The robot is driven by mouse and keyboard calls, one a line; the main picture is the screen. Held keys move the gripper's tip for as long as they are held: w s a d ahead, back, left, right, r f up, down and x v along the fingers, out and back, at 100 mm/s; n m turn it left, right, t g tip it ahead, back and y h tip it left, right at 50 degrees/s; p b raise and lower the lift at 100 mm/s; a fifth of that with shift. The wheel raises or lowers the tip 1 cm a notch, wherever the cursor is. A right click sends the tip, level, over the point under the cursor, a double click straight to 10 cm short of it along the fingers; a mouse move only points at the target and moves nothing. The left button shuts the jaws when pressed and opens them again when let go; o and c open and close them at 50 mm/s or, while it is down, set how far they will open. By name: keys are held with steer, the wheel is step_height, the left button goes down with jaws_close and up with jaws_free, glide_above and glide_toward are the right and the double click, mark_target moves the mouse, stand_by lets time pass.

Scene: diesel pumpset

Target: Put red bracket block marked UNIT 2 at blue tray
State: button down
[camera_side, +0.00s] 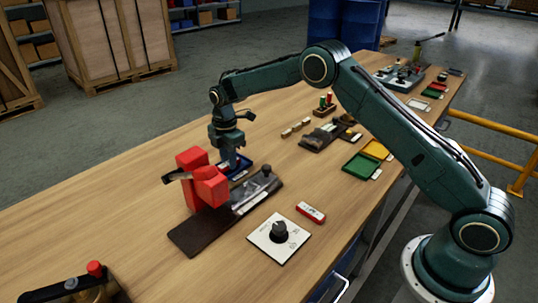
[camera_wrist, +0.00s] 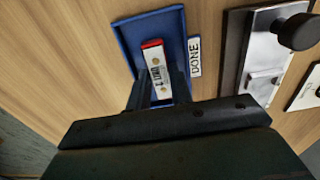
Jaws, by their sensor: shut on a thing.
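The red bracket block marked UNIT 2 (camera_wrist: 155,62) shows a white label face and a red end in the wrist view. My gripper (camera_wrist: 161,78) is shut on it, one finger on each side. The block lies within the outline of the blue tray (camera_wrist: 124,35). I cannot tell whether it touches the tray floor. In the side view my gripper (camera_side: 231,160) points down over the blue tray (camera_side: 241,172), which is partly hidden behind the red machine. The block is not clearly visible there.
A DONE label (camera_wrist: 195,56) lies beside the tray. A red machine (camera_side: 206,182) on a dark base stands close in front of it. A white plate with a black knob (camera_side: 279,232) and another red-and-white block (camera_side: 311,212) lie nearer.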

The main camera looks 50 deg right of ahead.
steer(key=shift+f, duration=0.35)
stand_by(0.5)
steer(key=c, duration=1.2)
jaws_free()
steer(key=shift+o, duration=0.2)
steer(key=shift+r, duration=3.5)
